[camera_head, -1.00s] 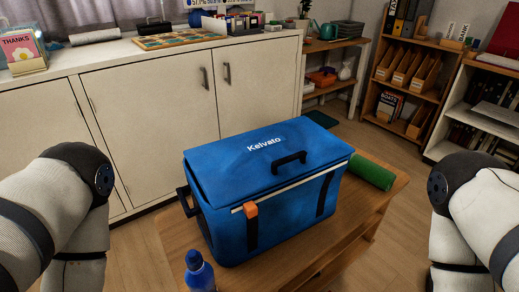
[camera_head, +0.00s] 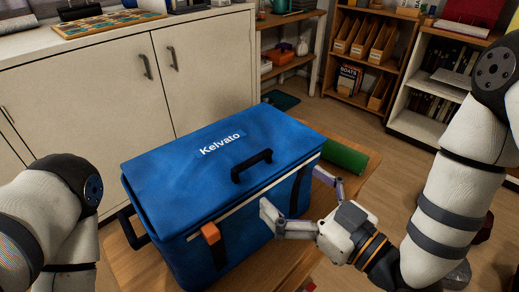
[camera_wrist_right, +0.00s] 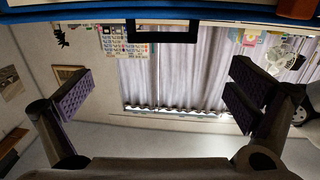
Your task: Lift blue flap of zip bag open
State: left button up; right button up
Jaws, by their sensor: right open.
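The blue zip bag (camera_head: 165,235), marked Kelvato, stands upright on a wooden table. Its blue flap (camera_head: 185,180) lies flat over the top, with a black handle (camera_head: 251,166) near the front edge. A pale zip line runs below that edge, with an orange tab (camera_head: 210,233) towards the left. My right gripper (camera_head: 297,195) is open and empty at the bag's front right, its fingers spread near the zip line; I cannot tell if they touch. In the right wrist view its spread fingers (camera_wrist_right: 160,95) show, with the blue edge at the top. My left gripper is out of view.
The wooden table (camera_head: 285,265) has some bare room in front of the bag. A green roll (camera_head: 345,157) lies to the right of the bag. White cabinets (camera_head: 100,95) stand close behind, and shelves (camera_head: 365,50) stand at the back right.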

aim_at(256, 161)
jog(key=x, duration=1.1)
jog(key=shift+a, duration=0.2)
